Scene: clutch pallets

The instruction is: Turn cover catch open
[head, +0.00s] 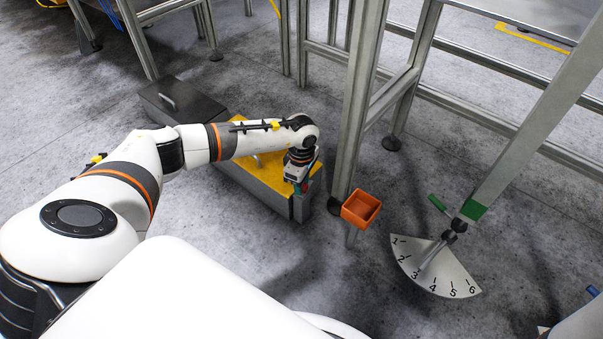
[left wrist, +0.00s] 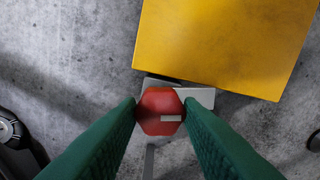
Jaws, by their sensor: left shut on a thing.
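The catch has a red knob (left wrist: 160,110) on a light grey plate (left wrist: 204,97), at the edge of the yellow cover (left wrist: 225,45) in the left wrist view. A pale mark shows on the knob's face. In the head view the yellow cover (head: 273,166) lies on a long grey box (head: 262,188). My left gripper (head: 299,181) is at the near right end of this box and hides the catch there. In the left wrist view its green fingers (left wrist: 160,112) are shut on the red knob, one on each side. My right gripper is not in view.
A dark lid (head: 190,103) covers the box's far left part. An orange bin (head: 361,208) stands right of the box, beside a metal frame post (head: 358,110). A numbered dial plate (head: 435,268) with a pointer is at the lower right. Open concrete floor lies in front of the box.

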